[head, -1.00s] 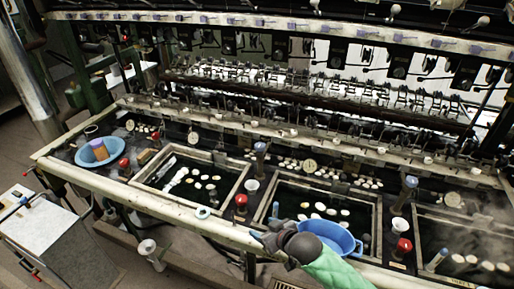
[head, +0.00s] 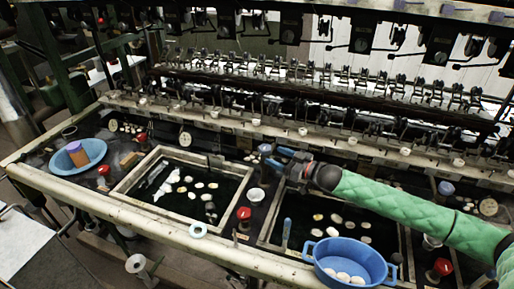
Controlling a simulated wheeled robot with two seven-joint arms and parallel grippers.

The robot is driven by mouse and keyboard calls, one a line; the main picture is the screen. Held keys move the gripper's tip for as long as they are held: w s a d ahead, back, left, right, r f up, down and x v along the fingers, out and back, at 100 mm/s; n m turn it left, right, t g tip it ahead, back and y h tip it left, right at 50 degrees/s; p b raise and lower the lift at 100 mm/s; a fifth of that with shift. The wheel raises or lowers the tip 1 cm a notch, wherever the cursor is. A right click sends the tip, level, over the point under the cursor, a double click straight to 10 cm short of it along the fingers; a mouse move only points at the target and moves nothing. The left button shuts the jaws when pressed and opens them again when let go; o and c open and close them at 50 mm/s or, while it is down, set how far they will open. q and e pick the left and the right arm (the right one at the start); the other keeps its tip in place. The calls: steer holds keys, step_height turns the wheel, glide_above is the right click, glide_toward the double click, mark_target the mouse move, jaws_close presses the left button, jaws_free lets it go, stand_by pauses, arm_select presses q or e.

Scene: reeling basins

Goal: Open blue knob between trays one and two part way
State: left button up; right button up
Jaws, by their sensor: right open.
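The blue knob (head: 265,149) stands on the strip between the two framed trays, near their back edge. My right gripper (head: 276,158), on a green-sleeved arm from the right, is open, with its blue-tipped fingers right beside the knob. I cannot tell whether they touch it. The left tray (head: 127,183) holds dark water and several pale cocoons. The right tray (head: 402,240) also holds several cocoons; my arm crosses over its back part. My left gripper is not in view.
A red knob (head: 243,214) and a white cup (head: 256,195) stand on the same strip. A blue basin with cocoons (head: 322,250) sits at the right tray's front. Rows of reeling machinery (head: 300,95) run behind.

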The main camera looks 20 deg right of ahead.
mark_target(265, 146)
steer(key=shift+w+a+r+p, duration=0.15)
steer(key=shift+w+r+p, duration=0.15)
steer(key=shift+w+r, duration=0.25)
steer(key=p+x, duration=0.2)
steer(key=x, duration=0.3)
steer(key=shift+p+x, duration=0.4)
steer(key=shift+x, duration=0.5)
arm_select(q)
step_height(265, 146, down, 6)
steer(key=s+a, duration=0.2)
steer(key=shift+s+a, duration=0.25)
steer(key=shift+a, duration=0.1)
arm_select(e)
steer(key=shift+f, duration=0.1)
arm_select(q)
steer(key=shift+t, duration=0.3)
arm_select(e)
steer(key=c, duration=1)
